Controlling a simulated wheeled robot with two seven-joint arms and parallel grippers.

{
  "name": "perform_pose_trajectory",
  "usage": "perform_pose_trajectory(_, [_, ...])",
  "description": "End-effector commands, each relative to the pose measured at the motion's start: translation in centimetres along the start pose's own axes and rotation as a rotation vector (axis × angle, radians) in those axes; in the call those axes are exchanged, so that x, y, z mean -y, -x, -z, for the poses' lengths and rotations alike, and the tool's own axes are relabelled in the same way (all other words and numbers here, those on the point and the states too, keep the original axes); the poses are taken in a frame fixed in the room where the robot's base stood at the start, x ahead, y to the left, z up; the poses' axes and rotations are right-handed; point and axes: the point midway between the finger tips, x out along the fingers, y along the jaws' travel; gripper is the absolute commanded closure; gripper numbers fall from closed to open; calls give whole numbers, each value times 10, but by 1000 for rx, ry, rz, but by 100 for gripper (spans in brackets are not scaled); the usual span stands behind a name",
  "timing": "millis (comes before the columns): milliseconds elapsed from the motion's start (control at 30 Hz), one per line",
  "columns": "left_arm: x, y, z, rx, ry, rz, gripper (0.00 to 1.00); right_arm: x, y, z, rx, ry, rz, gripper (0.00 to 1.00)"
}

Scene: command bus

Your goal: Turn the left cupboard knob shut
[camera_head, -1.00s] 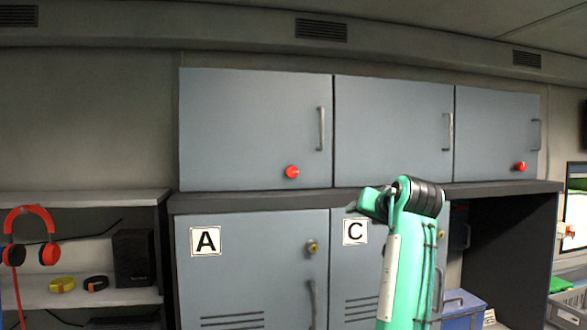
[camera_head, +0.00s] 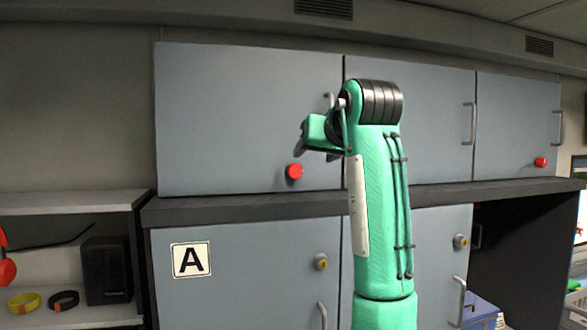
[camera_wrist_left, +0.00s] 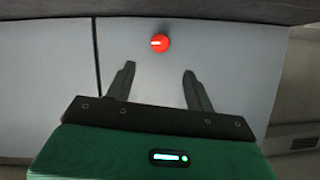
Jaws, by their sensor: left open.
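The left cupboard (camera_head: 235,110) is a grey wall unit with its door flat and closed. Its red round knob (camera_head: 294,172) sits at the door's lower right. The knob also shows in the left wrist view (camera_wrist_left: 159,42), with a pale mark lying roughly sideways on its face. My left gripper (camera_head: 312,148) is in front of the door, close to the knob and a little above it in the head view. In the left wrist view its two dark fingers (camera_wrist_left: 159,72) are apart and empty, with the knob beyond their tips, not between them. My right gripper is out of view.
A dark ledge (camera_head: 240,208) runs below the upper cupboards. A vertical handle (camera_head: 329,101) is partly behind my left arm. Lower lockers, one marked A (camera_head: 191,259), stand beneath. A shelf (camera_head: 70,203) is at left. Another red knob (camera_head: 541,162) is at right.

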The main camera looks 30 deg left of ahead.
Motion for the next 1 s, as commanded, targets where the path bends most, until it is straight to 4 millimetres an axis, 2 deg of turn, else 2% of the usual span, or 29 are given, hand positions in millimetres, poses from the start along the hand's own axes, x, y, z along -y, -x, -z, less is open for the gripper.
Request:
perform_pose_trajectory(300, [2,-63,5,3,-3,4,46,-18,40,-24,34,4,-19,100])
perform_pose_trajectory(500, [1,-101,4,1,-2,2,46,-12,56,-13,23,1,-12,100])
perform_pose_trajectory(700, [1,-122,2,0,0,2,46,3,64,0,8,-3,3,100])
perform_pose_trajectory(1000, [0,-128,0,-1,0,1,46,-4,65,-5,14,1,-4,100])
